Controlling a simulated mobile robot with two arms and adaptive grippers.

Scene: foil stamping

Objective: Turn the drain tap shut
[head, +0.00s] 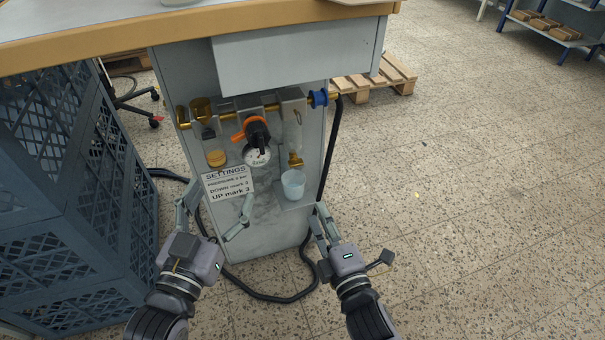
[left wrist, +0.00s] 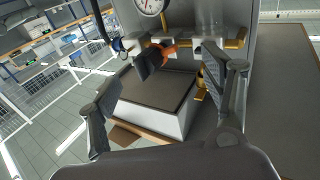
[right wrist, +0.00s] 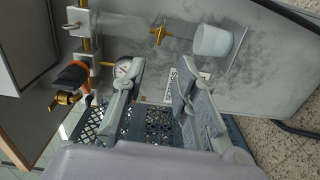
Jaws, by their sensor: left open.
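The drain tap (head: 295,160) looks to be the small brass tap low on the right of the grey panel, above a translucent white cup (head: 293,184). In the right wrist view the brass tap (right wrist: 159,35) shows beside the cup (right wrist: 213,40). I cannot tell its handle's setting. My right gripper (head: 322,215) is below and to the right of the cup, empty, its fingers apart in the right wrist view (right wrist: 158,95). My left gripper (head: 213,212) is open and empty, in front of the panel below the settings card, left of the tap.
A brass pipe line with an orange-and-black knob (head: 253,132), a pressure gauge (head: 257,155) and a blue fitting (head: 318,98) runs across the panel. A settings card (head: 228,184) hangs at left. Blue crates (head: 60,190) stand left. A black hose (head: 270,297) lies below.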

